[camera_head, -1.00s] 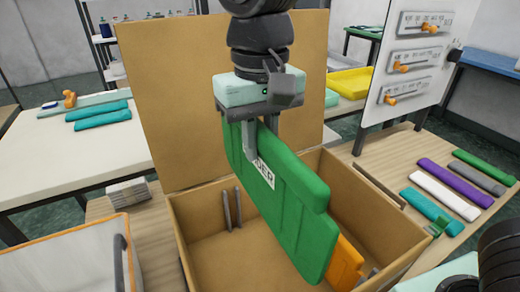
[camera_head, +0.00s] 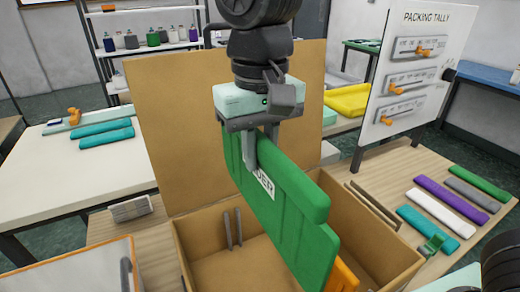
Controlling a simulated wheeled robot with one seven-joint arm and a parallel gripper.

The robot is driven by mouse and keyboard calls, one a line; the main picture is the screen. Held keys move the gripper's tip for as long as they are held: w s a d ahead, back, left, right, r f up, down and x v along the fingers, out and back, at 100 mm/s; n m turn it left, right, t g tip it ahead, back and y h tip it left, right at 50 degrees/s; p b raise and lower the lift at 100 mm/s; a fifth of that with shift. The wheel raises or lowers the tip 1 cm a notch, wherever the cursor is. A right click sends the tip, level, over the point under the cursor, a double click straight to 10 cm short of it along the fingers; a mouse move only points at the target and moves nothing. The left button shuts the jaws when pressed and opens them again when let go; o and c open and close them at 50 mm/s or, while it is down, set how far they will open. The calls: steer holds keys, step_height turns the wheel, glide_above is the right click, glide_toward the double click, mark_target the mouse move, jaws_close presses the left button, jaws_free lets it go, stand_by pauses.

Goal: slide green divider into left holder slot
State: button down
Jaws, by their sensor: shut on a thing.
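My gripper (camera_head: 259,140) is shut on the top edge of the green divider (camera_head: 285,205), which carries a white label. The divider hangs over the open cardboard box (camera_head: 205,212), angled from back left to front right. Its lower part hides some of the box's inside. The left holder slot (camera_head: 233,228) shows as two grey upright strips on the box's inner back wall, left of the divider and apart from it. An orange piece (camera_head: 342,277) is partly visible in the box at right, behind the divider.
The raised box flap (camera_head: 190,120) stands behind my gripper. A white packing tally board (camera_head: 405,75) stands at right. Coloured strips (camera_head: 450,200) lie on the wooden table at right. An orange-edged tray (camera_head: 75,272) sits at front left.

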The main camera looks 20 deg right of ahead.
mark_target(260, 134)
steer(key=shift+r+p, duration=2.3)
steer(key=shift+r, duration=0.45)
